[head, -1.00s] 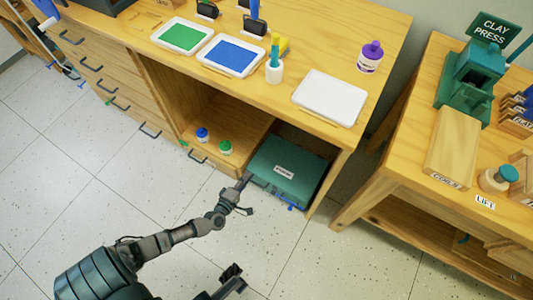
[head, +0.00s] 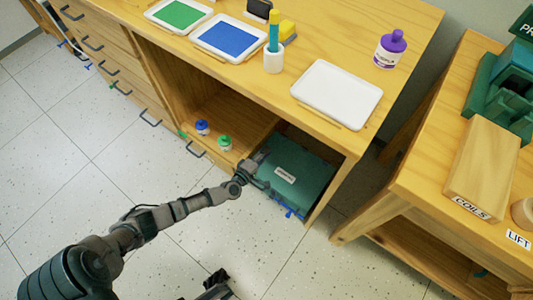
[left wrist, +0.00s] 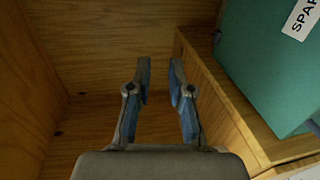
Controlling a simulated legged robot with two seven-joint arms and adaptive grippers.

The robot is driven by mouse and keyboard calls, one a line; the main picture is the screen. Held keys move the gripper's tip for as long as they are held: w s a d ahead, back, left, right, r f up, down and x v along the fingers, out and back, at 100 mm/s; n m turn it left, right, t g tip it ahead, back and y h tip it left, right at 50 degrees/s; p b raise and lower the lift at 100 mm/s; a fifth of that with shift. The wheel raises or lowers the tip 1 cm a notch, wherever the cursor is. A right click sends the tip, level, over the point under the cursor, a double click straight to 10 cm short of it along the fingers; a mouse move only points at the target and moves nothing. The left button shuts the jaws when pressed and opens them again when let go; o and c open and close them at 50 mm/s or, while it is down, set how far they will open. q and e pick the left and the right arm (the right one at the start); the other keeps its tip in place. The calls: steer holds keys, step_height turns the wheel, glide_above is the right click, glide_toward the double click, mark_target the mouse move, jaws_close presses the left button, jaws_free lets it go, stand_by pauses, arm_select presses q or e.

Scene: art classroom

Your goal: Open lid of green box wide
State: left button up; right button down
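The green box (head: 310,172) sits in the lower right bay of the wooden bench, with a white label on it. Its lid looks shut. The box also shows at the upper right of the left wrist view (left wrist: 270,65), with the label partly cut off. My left gripper (head: 262,158) is at the box's left side in the head view. In the left wrist view its two fingers (left wrist: 161,65) are apart with nothing between them, beside a wooden edge left of the box. A dark part at the bottom of the head view may be my right gripper (head: 217,280); its fingers are unclear.
A blue-capped jar (head: 202,127) and a green-capped jar (head: 225,142) stand in the bay left of the box. The bench top (head: 405,25) overhangs the box. A second wooden table (head: 415,180) stands to the right. The floor in front is clear.

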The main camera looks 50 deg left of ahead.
arm_select(q)
jaws_close()
jaws_free()
steer(key=shift+s, duration=0.1)
steer(key=v, duration=1.1)
steer(key=shift+s, duration=0.4)
steer(key=shift+d, duration=0.1)
